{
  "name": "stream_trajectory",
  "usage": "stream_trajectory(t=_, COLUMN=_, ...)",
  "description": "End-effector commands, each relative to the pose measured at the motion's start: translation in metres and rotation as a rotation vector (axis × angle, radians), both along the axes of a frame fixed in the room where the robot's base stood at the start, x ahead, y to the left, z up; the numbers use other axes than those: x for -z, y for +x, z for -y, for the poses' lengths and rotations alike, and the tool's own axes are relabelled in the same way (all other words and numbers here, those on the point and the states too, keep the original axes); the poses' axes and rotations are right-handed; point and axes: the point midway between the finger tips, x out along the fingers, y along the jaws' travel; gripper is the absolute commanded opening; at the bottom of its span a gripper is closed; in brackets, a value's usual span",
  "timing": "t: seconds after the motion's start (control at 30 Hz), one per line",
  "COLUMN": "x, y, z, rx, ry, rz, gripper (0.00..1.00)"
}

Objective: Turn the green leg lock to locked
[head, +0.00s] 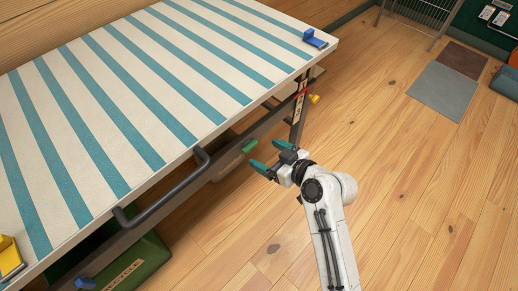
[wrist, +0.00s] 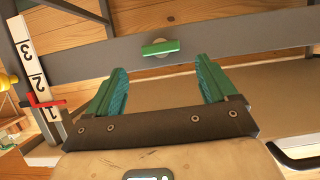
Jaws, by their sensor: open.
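The green leg lock (wrist: 160,48) is a short green bar on a round pale mount on the grey frame rail. In the wrist view the bar lies nearly level, along the rail. In the head view the green lock (head: 250,147) shows on the rail below the table edge. My gripper (head: 264,152) is open and empty, its green fingers pointing at the rail. In the wrist view my gripper (wrist: 160,66) has one finger on each side of the lock, seemingly short of it. I see no contact. Any lock markings are too small to read.
The striped table top (head: 110,110) has a black handle (head: 165,188) along its near edge. A numbered scale (wrist: 38,80) with a red pointer (wrist: 45,101) stands at the leg. A yellow knob (head: 314,99) juts from the leg. Open wooden floor (head: 400,200) lies to the right.

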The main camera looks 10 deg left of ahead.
Motion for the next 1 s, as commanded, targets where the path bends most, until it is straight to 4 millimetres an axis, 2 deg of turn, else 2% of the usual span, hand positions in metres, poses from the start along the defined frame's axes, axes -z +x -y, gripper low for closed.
stream_trajectory(t=0.1, x=0.011, y=0.012, z=-0.016, rx=-0.001, ry=-0.001, rz=-0.001, gripper=0.85)
stream_trajectory(t=0.3, x=0.018, y=0.025, z=-0.032, rx=0.0, ry=0.0, rz=0.0, gripper=0.85)
stream_trajectory(t=0.7, x=0.02, y=0.029, z=-0.037, rx=0.001, ry=0.0, rz=-0.001, gripper=0.85)
stream_trajectory(t=1.0, x=0.02, y=0.029, z=-0.037, rx=0.001, ry=0.0, rz=-0.001, gripper=0.57)
